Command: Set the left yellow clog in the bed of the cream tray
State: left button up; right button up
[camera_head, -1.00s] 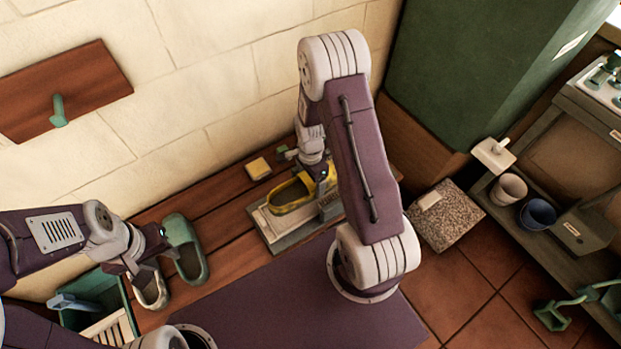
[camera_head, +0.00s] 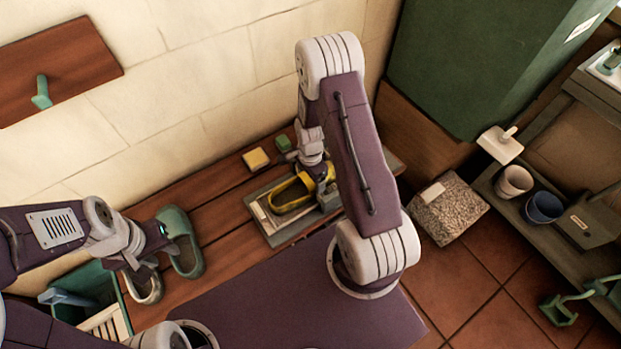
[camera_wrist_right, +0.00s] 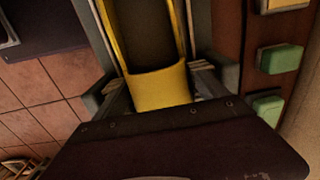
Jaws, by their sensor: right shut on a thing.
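The yellow clog (camera_head: 291,196) is over the bed of the cream tray (camera_head: 277,237), lying roughly level. I cannot tell whether its sole touches the bed. My right gripper (camera_head: 326,181) is shut on one end of this clog. In the right wrist view the yellow clog (camera_wrist_right: 160,88) sits between the two fingers of the right gripper (camera_wrist_right: 157,92). My left gripper (camera_head: 143,262) is far to the left, by a pale clog (camera_head: 150,289) and a green clog (camera_head: 184,245). Its fingers are too unclear to tell open from shut.
A yellow sponge (camera_head: 255,159) and a green block (camera_head: 284,142) lie on the wooden bench behind the tray, close to the wall. A green crate (camera_head: 117,287) stands at the left. A speckled stone block (camera_head: 448,209) is on the right. Bare bench lies between the green clog and tray.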

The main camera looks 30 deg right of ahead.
jog(key=o, duration=1.5)
jog(key=shift+c, duration=0.2)
notch_tip(320, 180, up, 9)
jog(key=p, duration=0.4)
